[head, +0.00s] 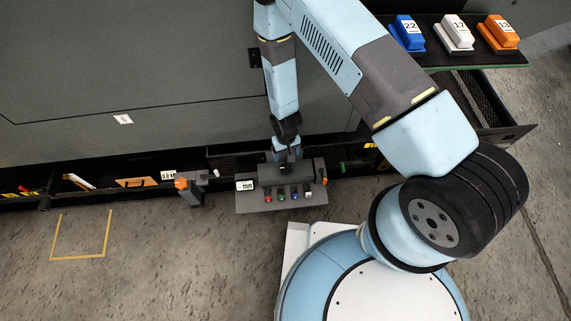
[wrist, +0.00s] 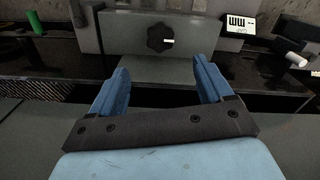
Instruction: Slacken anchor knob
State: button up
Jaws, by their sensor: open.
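A dark lobed knob (wrist: 160,38) with a white pointer mark sits on a grey panel face (wrist: 115,30) in the wrist view. I take it for the anchor knob, though no label on it can be read. My gripper (wrist: 161,65) has its two blue fingers apart, with nothing between them. The knob lies beyond the fingertips, roughly centred between them, and appears untouched. In the head view my gripper (head: 285,151) hangs at the back of the grey control box (head: 250,207).
Several small coloured knobs and a white display (head: 245,185) sit on the box. An orange knob on a grey post (head: 196,192) stands to its left. A green cylinder (wrist: 35,22) and a white cylinder (wrist: 297,60) lie near the panel. A yellow floor outline (head: 54,238) is empty.

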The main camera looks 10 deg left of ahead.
aim_at(285, 168)
notch_tip(285, 168, down, 12)
jog(key=shift+s+r, duration=0.1)
jog(key=shift+r, duration=0.1)
dwell(0.4)
jog(key=shift+c, duration=0.3)
jog(key=c, duration=0.9)
jog(key=shift+a, duration=0.3)
jog(key=shift+c, duration=0.4)
jog(key=shift+s, duration=0.1)
jog(key=shift+d, duration=0.15)
